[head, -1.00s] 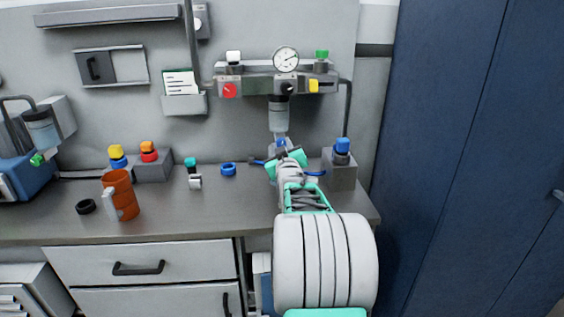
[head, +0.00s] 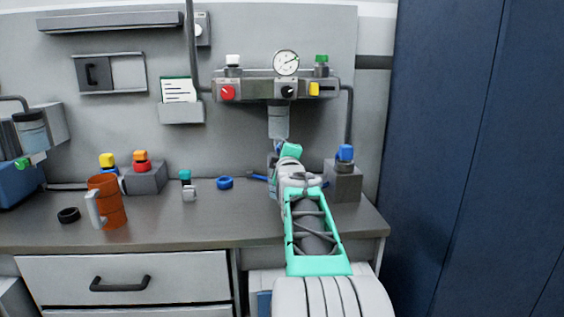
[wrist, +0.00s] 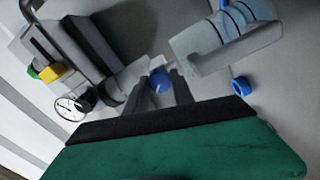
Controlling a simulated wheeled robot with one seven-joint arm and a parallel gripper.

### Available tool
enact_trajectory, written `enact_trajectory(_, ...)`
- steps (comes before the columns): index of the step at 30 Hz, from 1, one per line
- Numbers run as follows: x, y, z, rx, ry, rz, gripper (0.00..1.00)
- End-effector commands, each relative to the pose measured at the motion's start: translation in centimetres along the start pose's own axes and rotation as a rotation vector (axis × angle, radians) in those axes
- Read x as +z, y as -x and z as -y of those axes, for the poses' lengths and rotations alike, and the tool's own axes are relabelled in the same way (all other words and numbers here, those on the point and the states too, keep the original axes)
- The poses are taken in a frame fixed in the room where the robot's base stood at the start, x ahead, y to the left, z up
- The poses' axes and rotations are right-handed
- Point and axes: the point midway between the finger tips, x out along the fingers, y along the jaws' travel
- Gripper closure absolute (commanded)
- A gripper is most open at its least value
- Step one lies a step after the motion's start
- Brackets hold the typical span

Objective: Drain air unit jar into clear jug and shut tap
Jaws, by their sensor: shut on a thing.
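The air unit (head: 258,86) is on the wall panel, with its grey jar (head: 278,122) hanging below. My gripper (head: 283,160) is just under the jar, and my arm hides most of that spot in the head view. In the wrist view, my gripper (wrist: 158,88) has its dark fingers closed on a small round blue tap (wrist: 160,80). The water level cannot be seen.
An orange jug (head: 108,204) and a black ring (head: 69,215) are at the bench's left. A blue ring (head: 225,183) lies near the middle. A grey block with a blue-capped piece (head: 344,184) stands close right of my arm. A blue cabinet (head: 460,160) bounds the right.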

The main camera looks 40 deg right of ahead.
Motion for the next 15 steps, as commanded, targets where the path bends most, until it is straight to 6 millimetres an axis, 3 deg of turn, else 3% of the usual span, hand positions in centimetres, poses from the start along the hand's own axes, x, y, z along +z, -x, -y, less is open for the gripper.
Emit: enact_trajectory(15, 0.01, -0.01, 0.03, -0.001, 0.117, 0.000, 1.00)
